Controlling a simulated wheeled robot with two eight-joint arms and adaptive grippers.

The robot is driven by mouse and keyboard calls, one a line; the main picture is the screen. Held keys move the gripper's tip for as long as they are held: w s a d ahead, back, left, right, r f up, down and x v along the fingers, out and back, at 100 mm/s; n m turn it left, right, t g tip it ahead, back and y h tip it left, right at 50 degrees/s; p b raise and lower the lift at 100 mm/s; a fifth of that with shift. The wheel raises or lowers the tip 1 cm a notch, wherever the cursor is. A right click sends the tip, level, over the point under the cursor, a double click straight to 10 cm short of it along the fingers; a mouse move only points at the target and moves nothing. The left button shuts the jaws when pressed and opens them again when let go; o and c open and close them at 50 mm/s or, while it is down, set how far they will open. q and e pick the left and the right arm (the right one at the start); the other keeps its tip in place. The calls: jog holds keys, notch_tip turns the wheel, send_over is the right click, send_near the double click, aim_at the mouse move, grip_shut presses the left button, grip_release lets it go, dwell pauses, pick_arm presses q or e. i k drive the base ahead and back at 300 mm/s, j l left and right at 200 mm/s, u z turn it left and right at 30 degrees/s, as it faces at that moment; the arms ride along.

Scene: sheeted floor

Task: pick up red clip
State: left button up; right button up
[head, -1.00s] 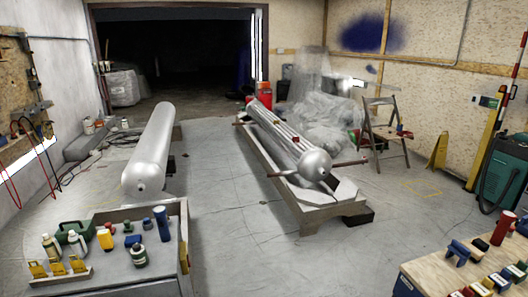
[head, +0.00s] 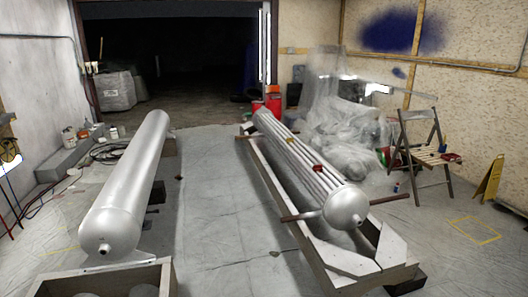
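A small red piece (head: 318,168), which may be the red clip, sits on top of the ribbed silver cylinder (head: 290,150) right of centre. Neither of my grippers is in view.
The ribbed cylinder rests in a long low wooden frame (head: 385,272) with rods sticking out sideways. A smooth silver cylinder (head: 130,195) lies at the left. Sheeted floor (head: 215,200) between them is clear. A yellow sign (head: 488,181) stands at right.

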aim_at(317, 167)
jog(key=i+z, duration=0.1)
jog(key=i, duration=0.65)
jog(key=i+j+z, duration=0.1)
jog(key=i, duration=0.65)
jog(key=i+j, duration=0.25)
jog(key=i, duration=0.5)
jog(key=i+j+z, duration=0.1)
jog(key=i+z, duration=0.4)
jog(key=i+j+z, duration=0.25)
jog(key=z, duration=0.2)
jog(key=i+j+z, duration=0.65)
jog(key=j+z, duration=0.3)
jog(key=i+j+z, duration=0.15)
jog(key=j+z, duration=0.65)
jog(key=j, duration=0.4)
jog(key=j+z, duration=0.3)
jog(key=j, duration=0.4)
